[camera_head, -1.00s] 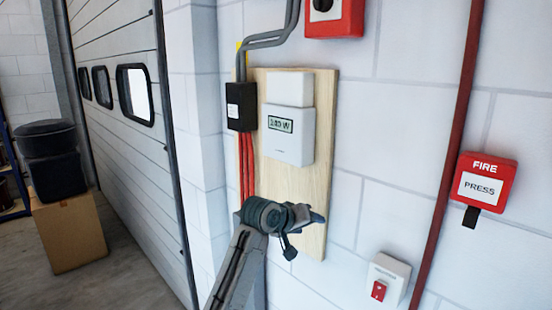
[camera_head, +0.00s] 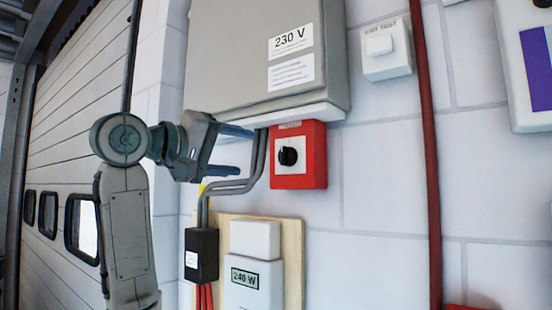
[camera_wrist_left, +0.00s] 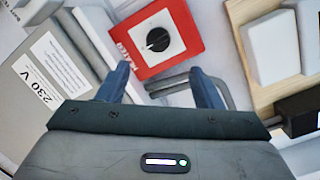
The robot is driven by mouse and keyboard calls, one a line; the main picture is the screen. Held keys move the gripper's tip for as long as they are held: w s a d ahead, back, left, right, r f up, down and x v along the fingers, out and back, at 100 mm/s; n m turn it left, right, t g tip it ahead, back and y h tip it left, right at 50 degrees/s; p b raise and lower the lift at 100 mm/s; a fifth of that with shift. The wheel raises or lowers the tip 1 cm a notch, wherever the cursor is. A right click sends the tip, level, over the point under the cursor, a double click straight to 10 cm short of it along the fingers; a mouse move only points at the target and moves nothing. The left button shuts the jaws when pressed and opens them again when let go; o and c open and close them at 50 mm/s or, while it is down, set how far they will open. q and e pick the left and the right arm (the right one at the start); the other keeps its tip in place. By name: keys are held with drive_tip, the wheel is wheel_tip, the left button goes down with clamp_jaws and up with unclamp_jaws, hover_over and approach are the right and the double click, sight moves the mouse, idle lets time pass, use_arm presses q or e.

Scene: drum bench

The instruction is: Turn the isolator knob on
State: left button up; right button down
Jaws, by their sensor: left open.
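The isolator knob (camera_head: 288,156) is a black round knob on a white plate, set on a red box (camera_head: 317,170) fixed to the wall under a grey cabinet. In the left wrist view the knob (camera_wrist_left: 157,40) shows a pale mark, and the red box (camera_wrist_left: 188,22) lies ahead of the fingertips. My left gripper (camera_head: 239,151) is open and empty, to the left of the red box. In the left wrist view its fingers (camera_wrist_left: 160,76) point toward the knob, with the knob beyond the gap between them. I see no contact. My right gripper is not in view.
The grey 230 V cabinet (camera_head: 235,60) sits above and left of the box. Grey conduits (camera_head: 233,184) bend below the gripper. A meter (camera_head: 254,282) reading 240 W is on a wooden board (camera_head: 292,242). A white switch (camera_head: 386,48) and red pipe (camera_head: 426,150) are to the right.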

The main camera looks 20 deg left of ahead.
sight(282, 157)
use_arm(q)
drive_tip(key=p+x, duration=0.5)
drive_tip(key=x, duration=0.4)
drive_tip(key=shift+w+d+r+p, duration=0.15)
drive_tip(key=shift+w+d+p, duration=0.05)
drive_tip(key=shift+d+p, duration=0.1)
drive_tip(key=shift+w+d, duration=0.35)
drive_tip(key=shift+w, duration=0.15)
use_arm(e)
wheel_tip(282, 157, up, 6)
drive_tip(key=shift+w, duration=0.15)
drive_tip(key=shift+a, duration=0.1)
use_arm(q)
drive_tip(key=c, duration=1)
drive_tip(key=shift+o, duration=0.2)
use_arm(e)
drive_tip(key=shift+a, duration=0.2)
